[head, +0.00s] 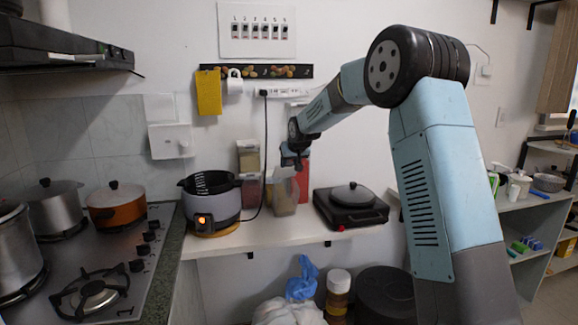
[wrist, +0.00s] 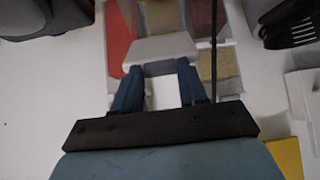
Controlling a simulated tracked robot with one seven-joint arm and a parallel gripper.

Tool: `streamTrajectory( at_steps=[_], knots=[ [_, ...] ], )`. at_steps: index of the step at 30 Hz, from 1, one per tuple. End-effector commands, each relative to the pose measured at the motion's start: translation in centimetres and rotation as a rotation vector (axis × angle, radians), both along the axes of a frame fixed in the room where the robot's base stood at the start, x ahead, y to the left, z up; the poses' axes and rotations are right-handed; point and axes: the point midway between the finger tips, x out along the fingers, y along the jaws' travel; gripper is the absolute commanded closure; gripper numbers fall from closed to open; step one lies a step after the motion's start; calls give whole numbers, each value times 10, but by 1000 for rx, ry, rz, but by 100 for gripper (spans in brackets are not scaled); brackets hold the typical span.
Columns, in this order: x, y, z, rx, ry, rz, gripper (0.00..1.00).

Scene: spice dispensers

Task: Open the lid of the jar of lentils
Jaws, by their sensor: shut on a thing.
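A clear jar with tan-brown contents (head: 285,195) stands at the front of a group of dispensers on the white shelf. I take it for the lentil jar; no label is readable. My gripper (head: 293,160) is directly above it. In the wrist view, my gripper's two blue fingers (wrist: 158,72) are on either side of a pale grey lid piece (wrist: 160,48) and shut on it. Tan contents (wrist: 163,17) show beyond the lid piece. How far the lid is raised is unclear, and my gripper hides part of the jar in the head view.
Stacked dispensers (head: 249,158) stand just left and a red one (head: 303,172) stands behind right. A grey cooker (head: 212,204) is to the left with a black cord beside it. A black hotplate with a lidded pan (head: 351,205) is to the right. The shelf's front strip is clear.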

Motion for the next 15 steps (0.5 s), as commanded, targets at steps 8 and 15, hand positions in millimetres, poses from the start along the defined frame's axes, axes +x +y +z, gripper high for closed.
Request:
streamTrajectory(
  at_steps=[8,15],
  knots=[
    [10,-6,2,1,-3,-9,75],
    [12,-10,3,1,-3,-15,75]
  ],
)
